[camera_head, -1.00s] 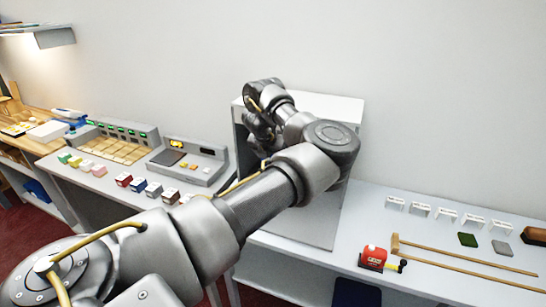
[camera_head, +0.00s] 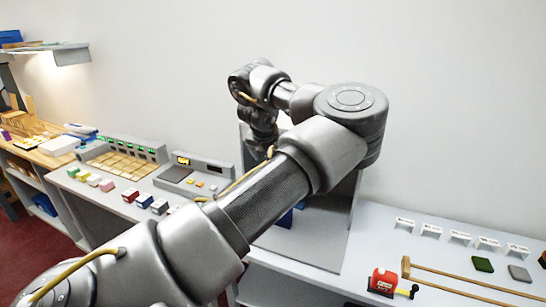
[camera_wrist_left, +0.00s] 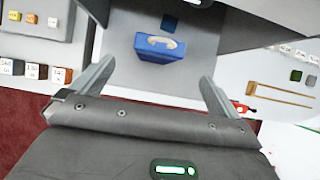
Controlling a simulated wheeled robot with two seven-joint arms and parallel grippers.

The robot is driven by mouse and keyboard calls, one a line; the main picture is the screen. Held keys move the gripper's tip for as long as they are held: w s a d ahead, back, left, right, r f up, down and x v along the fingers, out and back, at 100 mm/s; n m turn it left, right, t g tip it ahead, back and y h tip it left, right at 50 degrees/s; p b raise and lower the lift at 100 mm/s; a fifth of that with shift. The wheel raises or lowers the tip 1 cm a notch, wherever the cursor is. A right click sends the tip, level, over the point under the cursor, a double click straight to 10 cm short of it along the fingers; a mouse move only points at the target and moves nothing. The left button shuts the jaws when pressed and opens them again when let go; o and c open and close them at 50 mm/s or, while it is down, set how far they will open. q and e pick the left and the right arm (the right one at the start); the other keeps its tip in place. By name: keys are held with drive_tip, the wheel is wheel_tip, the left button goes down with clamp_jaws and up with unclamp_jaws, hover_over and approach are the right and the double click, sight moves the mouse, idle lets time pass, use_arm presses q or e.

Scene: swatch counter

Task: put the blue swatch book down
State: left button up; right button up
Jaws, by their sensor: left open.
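The blue swatch book (camera_wrist_left: 160,46) lies on the grey floor of an open-fronted grey booth (camera_wrist_left: 195,75), with a pale curved piece on its top. In the head view only a small blue part of it (camera_head: 288,217) shows below my arm. My left gripper (camera_wrist_left: 158,72) is open, its two fingers spread wide in the left wrist view. The book lies beyond the fingertips, between them in the picture, and nothing is held. In the head view my left forearm crosses in front of the booth, and the fingers cannot be made out. My right gripper is not in view.
Left of the booth, a counter holds a grey device with a display (camera_head: 195,172) and a row of small coloured blocks (camera_head: 130,194).

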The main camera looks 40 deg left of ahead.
use_arm(q)
drive_tip(key=shift+v, duration=1.1)
drive_tip(key=shift+a, duration=0.1)
